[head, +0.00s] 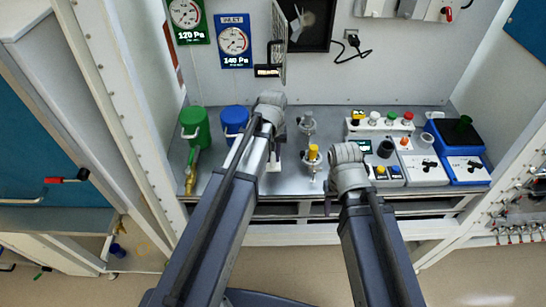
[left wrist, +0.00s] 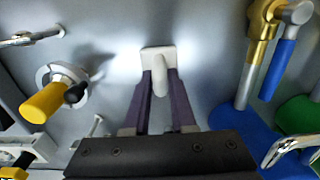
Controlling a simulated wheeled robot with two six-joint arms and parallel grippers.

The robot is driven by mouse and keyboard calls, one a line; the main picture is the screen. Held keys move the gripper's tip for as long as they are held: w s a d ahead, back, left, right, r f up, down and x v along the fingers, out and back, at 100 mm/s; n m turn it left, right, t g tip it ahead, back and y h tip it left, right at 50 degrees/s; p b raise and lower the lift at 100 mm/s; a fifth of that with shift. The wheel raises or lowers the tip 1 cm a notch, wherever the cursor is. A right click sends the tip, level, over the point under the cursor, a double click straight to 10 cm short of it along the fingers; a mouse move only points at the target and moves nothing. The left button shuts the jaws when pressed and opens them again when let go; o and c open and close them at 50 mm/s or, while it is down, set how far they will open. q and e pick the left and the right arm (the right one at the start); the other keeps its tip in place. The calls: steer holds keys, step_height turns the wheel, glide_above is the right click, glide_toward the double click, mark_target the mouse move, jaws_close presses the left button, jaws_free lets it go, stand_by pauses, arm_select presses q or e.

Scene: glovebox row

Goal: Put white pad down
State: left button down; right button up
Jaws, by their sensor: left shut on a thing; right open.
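The white pad (left wrist: 150,54) is a small square plate with a rounded upright handle, clearest in the left wrist view. My left gripper (left wrist: 163,92) is shut on its handle, one dark finger on each side. The pad is over the grey bench top, and I cannot tell whether it touches it. In the head view, a bit of the white pad (head: 274,167) shows beside my left arm, and my left gripper is mostly hidden by that arm. My right gripper (head: 329,203) is open near the bench's front edge, its fingers barely visible.
A yellow-topped valve (head: 313,155) stands right of the pad, with another metal fitting (head: 307,123) behind. Blue (head: 234,121) and green (head: 196,126) canisters stand left. Switch boxes (head: 422,168) and a blue unit (head: 459,138) fill the right. Bare bench surrounds the pad.

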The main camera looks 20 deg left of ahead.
mark_target(273, 155)
arm_select(q)
steer(key=shift+f, duration=0.1)
steer(key=shift+f+b, duration=0.15)
steer(key=shift+b, duration=0.15)
steer(key=c, duration=1.1)
jaws_free()
steer(key=o, duration=0.4)
steer(key=shift+c, duration=0.2)
steer(key=shift+r, duration=0.2)
step_height(273, 155, up, 12)
steer(key=p, duration=1.3)
steer(key=s+d+m+y, duration=0.1)
steer(key=s+d+m, duration=0.6)
steer(key=s+d, duration=0.3)
steer(key=s, duration=0.4)
steer(key=shift+s+d+r, duration=0.15)
steer(key=shift+d, duration=0.1)
